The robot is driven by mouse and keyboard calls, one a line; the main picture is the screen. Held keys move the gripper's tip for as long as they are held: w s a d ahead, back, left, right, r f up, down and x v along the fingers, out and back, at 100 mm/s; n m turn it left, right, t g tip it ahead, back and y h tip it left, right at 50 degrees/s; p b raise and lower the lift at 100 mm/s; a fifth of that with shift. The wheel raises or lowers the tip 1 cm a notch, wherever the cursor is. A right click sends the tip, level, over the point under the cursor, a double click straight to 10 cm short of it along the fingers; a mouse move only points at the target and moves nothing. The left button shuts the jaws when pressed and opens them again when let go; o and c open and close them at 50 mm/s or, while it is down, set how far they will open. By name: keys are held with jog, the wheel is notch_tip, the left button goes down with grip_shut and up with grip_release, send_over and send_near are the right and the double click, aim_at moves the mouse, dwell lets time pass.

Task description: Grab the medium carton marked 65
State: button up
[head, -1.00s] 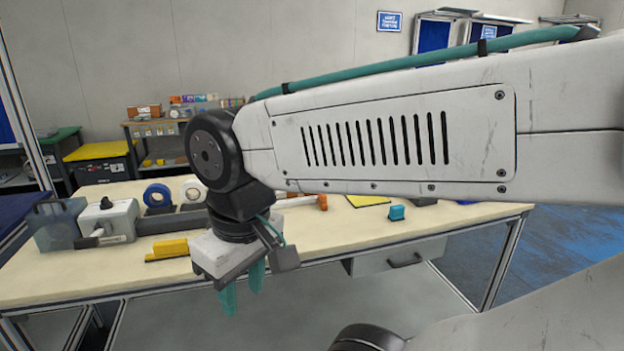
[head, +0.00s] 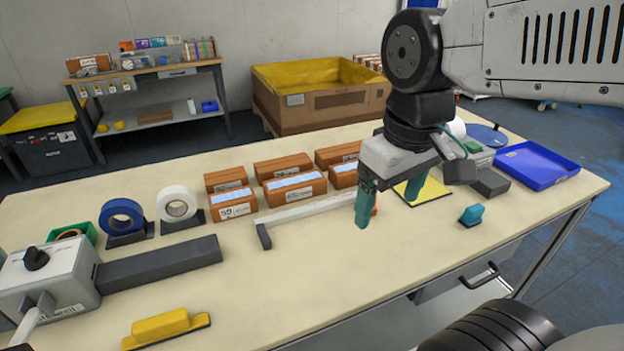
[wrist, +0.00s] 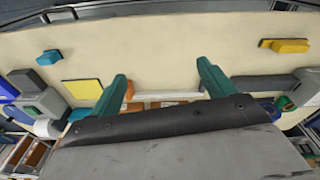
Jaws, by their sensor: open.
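Several brown cartons with white labels stand in two rows on the table. The front row holds a left carton (head: 233,206), a middle carton (head: 295,189) and a right carton (head: 343,176), the last partly hidden by my gripper. Behind them stand a left (head: 226,179), a middle (head: 283,166) and a right carton (head: 337,155). The front left label seems to read 50; I cannot make out a 65. My gripper (head: 388,208) is open and empty above the table, right of the cartons. In the wrist view, carton edges (wrist: 160,104) show between its teal fingers (wrist: 162,74).
A low grey-white bar (head: 310,208) lies before the cartons. Tape rolls (head: 122,216) stand left, beside a grey box device (head: 48,280). A blue tray (head: 537,165) and a teal block (head: 471,215) lie right. The front middle of the table is clear.

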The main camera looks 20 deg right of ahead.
jog(key=w+n, duration=0.5)
jog(key=w, duration=0.7)
jog(key=n+g, duration=0.1)
jog(key=n, duration=1)
send_over(295, 180)
jog(key=f, duration=1.2)
jog(key=shift+s+f, duration=0.15)
jog(key=shift+s, duration=0.15)
jog(key=f, duration=0.7)
jog(key=shift+w+f, duration=0.15)
jog(key=shift+w, duration=0.05)
jog(key=shift+f, duration=0.45)
jog(key=c, duration=1.3)
